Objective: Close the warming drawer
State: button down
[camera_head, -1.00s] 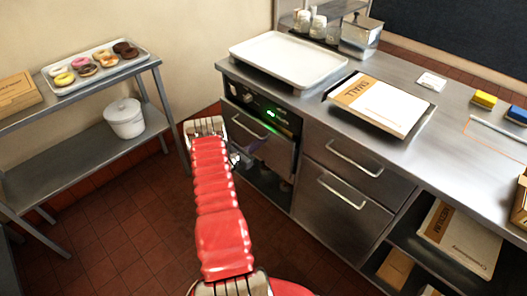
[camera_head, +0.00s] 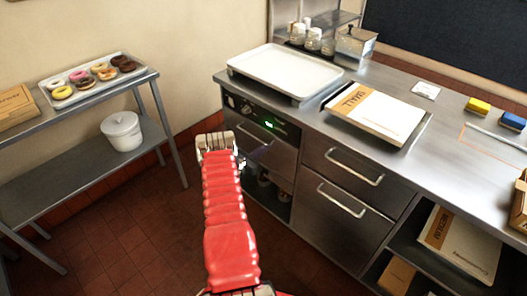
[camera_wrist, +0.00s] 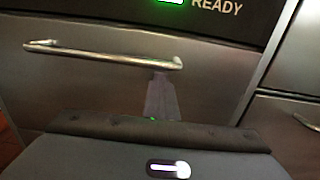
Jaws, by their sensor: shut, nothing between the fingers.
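The warming drawer (camera_head: 277,151) has a steel front below the control panel with a green display (camera_head: 269,124). Its bar handle (camera_wrist: 100,54) crosses the upper left of the wrist view, with the word READY on the panel above. The front looks close to the panel, but I cannot tell whether a small gap remains. My gripper (camera_wrist: 160,82) is shut and empty. Its grey fingers reach toward the drawer front, just below the right end of the handle. Contact is unclear. In the head view, my red arm hides part of the gripper and the drawer's left side.
Two steel drawers (camera_head: 343,205) stand right of the warming drawer. An open space with items lies under it. The counter holds a white tray (camera_head: 285,68) and a box marked SMALL (camera_head: 375,108). A rack with donuts (camera_head: 104,69) stands left. The red tiled floor (camera_head: 130,215) between is clear.

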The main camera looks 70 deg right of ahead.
jog(key=v, duration=1.4)
dwell(0.4)
